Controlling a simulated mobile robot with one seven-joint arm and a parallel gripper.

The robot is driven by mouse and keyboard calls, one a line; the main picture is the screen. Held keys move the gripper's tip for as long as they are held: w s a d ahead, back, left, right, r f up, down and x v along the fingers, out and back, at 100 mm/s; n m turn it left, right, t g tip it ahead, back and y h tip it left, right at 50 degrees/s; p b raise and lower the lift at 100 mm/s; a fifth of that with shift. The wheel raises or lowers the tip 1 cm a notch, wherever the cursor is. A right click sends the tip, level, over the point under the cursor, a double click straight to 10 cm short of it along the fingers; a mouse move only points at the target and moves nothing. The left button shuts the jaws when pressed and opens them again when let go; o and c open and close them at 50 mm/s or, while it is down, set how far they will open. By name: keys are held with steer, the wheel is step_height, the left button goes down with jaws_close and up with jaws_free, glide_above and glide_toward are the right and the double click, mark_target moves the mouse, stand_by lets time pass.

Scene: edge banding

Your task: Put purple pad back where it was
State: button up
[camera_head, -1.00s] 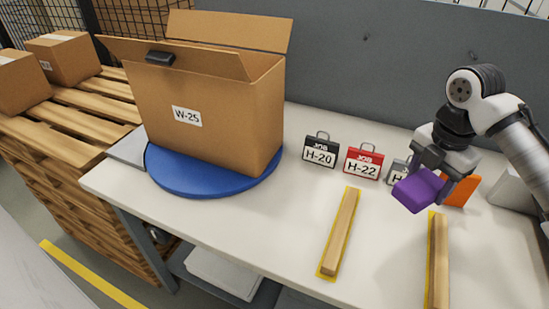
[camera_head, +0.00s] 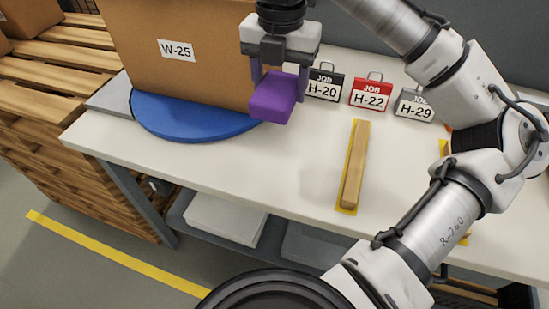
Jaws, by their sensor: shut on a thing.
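The purple pad (camera_head: 274,100) is a small block held in the air in front of the cardboard box. My gripper (camera_head: 279,80) points down and is shut on the pad, with a finger at either side of it. The pad is slightly turned and appears over the right edge of the blue turntable in the picture. Its exact height above the table cannot be told.
The open box marked W-25 (camera_head: 178,66) stands on the blue turntable (camera_head: 185,124). Job tags H-20 (camera_head: 323,88), H-22 (camera_head: 370,94) and H-29 (camera_head: 414,105) stand at the back. A wooden strip (camera_head: 354,167) lies on the white table (camera_head: 257,164). My arm covers the right side.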

mark_target(279, 160)
step_height(279, 160, down, 17)
steer(key=shift+f+b, duration=0.1)
steer(key=shift+b, duration=0.2)
steer(key=shift+f, duration=0.1)
steer(key=shift+f, duration=0.15)
steer(key=o, duration=0.9)
step_height(279, 160, up, 12)
steer(key=shift+r, duration=0.25)
